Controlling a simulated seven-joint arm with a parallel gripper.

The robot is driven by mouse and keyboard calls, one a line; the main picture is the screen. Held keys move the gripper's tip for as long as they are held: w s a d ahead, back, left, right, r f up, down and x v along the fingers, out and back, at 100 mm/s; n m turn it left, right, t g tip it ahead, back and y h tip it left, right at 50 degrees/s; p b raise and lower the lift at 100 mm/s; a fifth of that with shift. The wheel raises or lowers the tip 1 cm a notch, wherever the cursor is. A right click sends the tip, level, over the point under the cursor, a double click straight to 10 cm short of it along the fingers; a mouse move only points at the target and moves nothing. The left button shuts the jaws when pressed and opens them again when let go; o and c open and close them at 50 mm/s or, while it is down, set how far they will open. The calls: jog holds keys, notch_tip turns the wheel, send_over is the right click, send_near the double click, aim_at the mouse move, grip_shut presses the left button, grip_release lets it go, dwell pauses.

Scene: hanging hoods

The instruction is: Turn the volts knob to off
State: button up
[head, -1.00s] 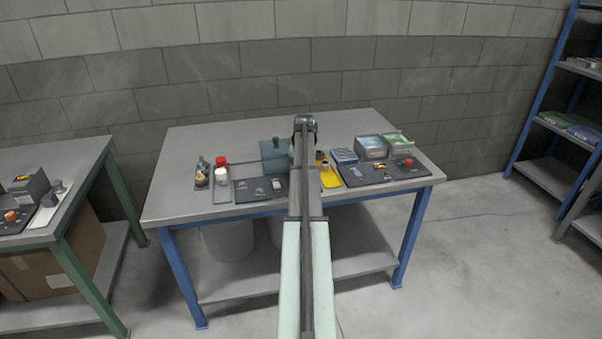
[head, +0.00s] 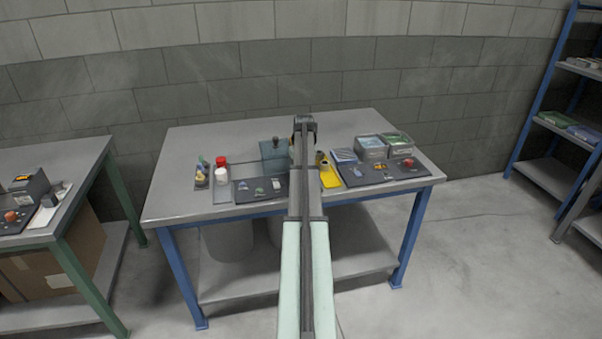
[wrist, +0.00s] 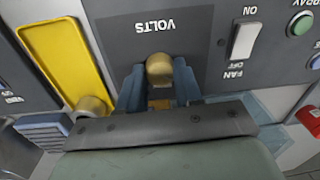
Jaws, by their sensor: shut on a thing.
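The volts knob (wrist: 160,68) is a rounded gold knob on a dark grey panel (wrist: 205,75) in the wrist view, just beside the upside-down VOLTS label (wrist: 157,27). My gripper (wrist: 158,90) has its two blue-grey fingers on either side of the knob, shut on it. The knob's lower part is partly hidden between the fingers, and I cannot read its setting. In the head view my own arm covers the knob and the fingertips.
A white FAN switch (wrist: 245,40) and a green button (wrist: 300,24) sit right of the knob. A yellow plate (wrist: 60,50) and a second tan knob (wrist: 92,106) are close on the left. The blue-legged table (head: 190,150) also carries a red-capped bottle (head: 221,172) and bins (head: 371,148).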

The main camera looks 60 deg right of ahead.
jog(key=o, duration=1)
jog(key=shift+o, duration=0.2)
notch_tip(320, 180, up, 14)
jog(key=shift+s+d, duration=0.25)
jog(key=shift+d, duration=0.05)
jog(key=shift+w+a+f, duration=0.1)
jog(key=shift+f, duration=0.05)
